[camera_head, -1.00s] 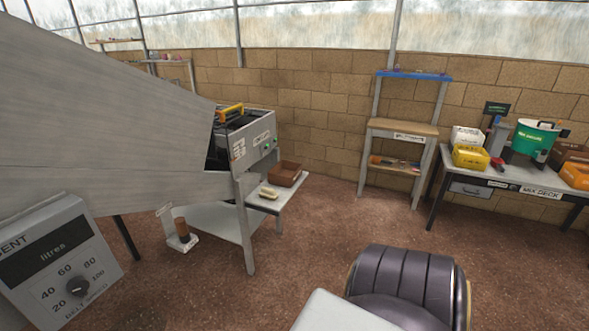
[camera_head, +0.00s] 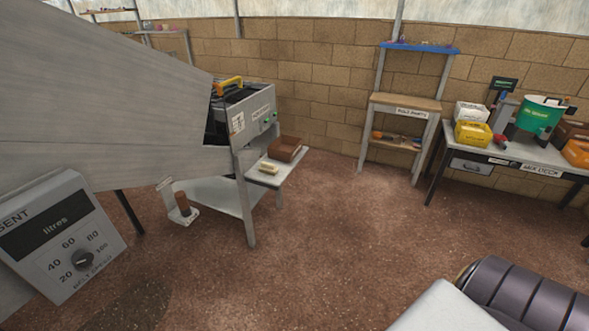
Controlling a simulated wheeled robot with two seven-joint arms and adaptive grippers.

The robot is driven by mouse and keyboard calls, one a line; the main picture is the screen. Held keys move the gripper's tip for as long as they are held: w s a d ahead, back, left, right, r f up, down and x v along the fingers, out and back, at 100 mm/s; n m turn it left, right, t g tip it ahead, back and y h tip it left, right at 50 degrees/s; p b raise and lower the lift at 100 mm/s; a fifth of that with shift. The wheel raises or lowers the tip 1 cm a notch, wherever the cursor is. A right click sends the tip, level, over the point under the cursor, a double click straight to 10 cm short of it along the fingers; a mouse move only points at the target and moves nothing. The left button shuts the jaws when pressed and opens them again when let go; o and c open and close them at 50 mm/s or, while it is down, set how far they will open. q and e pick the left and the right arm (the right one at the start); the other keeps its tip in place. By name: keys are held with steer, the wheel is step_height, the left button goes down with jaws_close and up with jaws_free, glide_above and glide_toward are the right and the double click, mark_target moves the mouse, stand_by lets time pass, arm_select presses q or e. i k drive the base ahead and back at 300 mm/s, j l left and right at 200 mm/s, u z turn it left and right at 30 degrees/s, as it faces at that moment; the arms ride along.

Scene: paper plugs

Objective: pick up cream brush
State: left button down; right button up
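A small cream item (camera_head: 269,168), which looks like the cream brush, lies on the small grey side shelf (camera_head: 282,172) of the machine, left of centre. It is small in view, so its bristles and handle cannot be told apart. A brown box (camera_head: 285,148) stands just behind it on the same shelf. Neither of my grippers shows. A dark ribbed part with a pale grey piece shows at the lower right, well away from the cream item.
The grey machine (camera_head: 257,117) with a large sloped metal panel (camera_head: 90,110) fills the left. A control box (camera_head: 62,240) stands lower left. A shelf rack (camera_head: 405,104) and the mix deck table (camera_head: 520,160) stand right. The brown floor (camera_head: 330,240) in the middle is clear.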

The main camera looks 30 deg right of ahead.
mark_target(265, 167)
steer(key=z, duration=0.85)
steer(key=u, duration=1.85)
steer(key=z, duration=1.6)
